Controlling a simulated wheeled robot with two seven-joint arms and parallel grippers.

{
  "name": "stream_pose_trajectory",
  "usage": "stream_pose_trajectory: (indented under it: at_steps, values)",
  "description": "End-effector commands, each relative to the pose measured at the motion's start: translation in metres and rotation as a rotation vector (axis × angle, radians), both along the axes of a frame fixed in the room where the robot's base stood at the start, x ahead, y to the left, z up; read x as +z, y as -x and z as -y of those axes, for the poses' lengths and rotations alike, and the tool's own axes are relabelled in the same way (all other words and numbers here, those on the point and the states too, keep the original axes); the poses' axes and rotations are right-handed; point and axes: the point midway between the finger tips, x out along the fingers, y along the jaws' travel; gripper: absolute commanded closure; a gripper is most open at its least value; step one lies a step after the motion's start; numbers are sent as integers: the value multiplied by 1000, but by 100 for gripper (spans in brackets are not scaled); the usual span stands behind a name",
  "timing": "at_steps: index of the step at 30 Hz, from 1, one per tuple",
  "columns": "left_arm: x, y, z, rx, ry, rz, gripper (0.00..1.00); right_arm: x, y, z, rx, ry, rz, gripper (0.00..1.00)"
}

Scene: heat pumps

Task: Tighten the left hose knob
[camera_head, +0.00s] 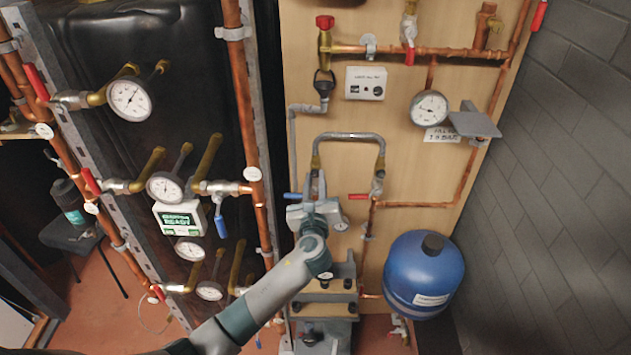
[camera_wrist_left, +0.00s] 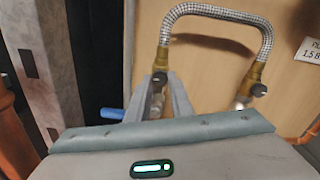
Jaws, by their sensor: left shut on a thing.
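The braided silver hose (camera_head: 350,136) arches between two brass fittings on the wooden board. It also shows in the wrist view (camera_wrist_left: 222,10). Its left brass end (camera_wrist_left: 162,55) has a small dark knob (camera_wrist_left: 159,77). My left gripper (camera_head: 317,182) reaches up to this left end. In the wrist view its fingers (camera_wrist_left: 164,98) stand on either side of the area at the knob and are closed on it; the exact contact is partly hidden. The right brass end (camera_wrist_left: 256,72) has its own dark knob (camera_wrist_left: 260,90), apart from the gripper. My right gripper is not in view.
A blue valve handle (camera_wrist_left: 112,114) lies just left of the fingers. A red-handled valve (camera_head: 360,196) is to the right. A blue tank (camera_head: 424,274) stands lower right. Gauges (camera_head: 129,99) and copper pipes (camera_head: 243,100) fill the left side.

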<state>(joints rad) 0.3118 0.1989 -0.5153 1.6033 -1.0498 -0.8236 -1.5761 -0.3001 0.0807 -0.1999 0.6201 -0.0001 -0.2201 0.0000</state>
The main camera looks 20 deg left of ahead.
Motion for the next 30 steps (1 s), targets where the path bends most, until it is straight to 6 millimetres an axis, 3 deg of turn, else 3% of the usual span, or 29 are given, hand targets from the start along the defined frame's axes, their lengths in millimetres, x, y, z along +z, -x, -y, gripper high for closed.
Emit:
stream_pose_trajectory:
  at_steps: [20, 21, 23, 30]
  values:
    - [-3, 1, 1, -1, -92, -31, 100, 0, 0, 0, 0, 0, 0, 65]
    - [-3, 1, 1, -1, -92, -31, 78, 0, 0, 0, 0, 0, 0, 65]
    - [-3, 1, 1, -1, -91, -30, 63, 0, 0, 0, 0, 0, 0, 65]
    - [-1, 0, 0, 0, -91, -28, 61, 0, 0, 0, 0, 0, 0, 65]
